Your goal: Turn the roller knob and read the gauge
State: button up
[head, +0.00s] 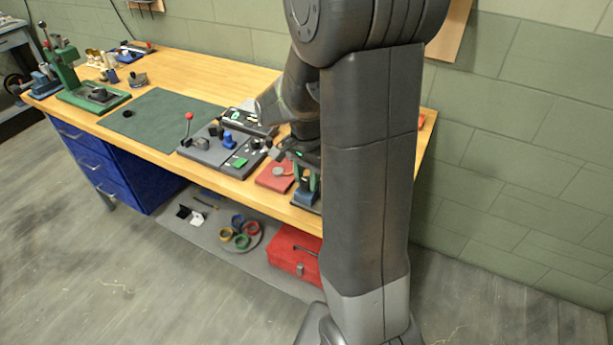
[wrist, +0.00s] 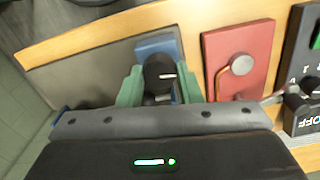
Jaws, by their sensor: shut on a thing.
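The roller knob (wrist: 158,72) is black with a white mark, and it shows in the wrist view at a blue block (wrist: 160,45). My gripper (wrist: 160,92) has its green fingers on either side of the knob and is shut on it. In the head view my gripper (head: 307,180) is low over the right front of the bench, above the blue base (head: 305,197); the knob is hidden there. A round silver disc (wrist: 242,64) with a copper tube sits on a red plate (wrist: 222,45), beside my gripper. No readable gauge face can be made out.
The wooden bench (head: 185,75) carries a grey panel (head: 199,147) with a red-knobbed lever (head: 188,118), left of my gripper. A black switch block marked OFF (wrist: 303,108) is at the wrist view's right.

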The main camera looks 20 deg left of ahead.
jog(key=n, duration=1.3)
jog(key=shift+n, duration=2.5)
jog(key=o, duration=1)
jog(key=shift+r, duration=0.15)
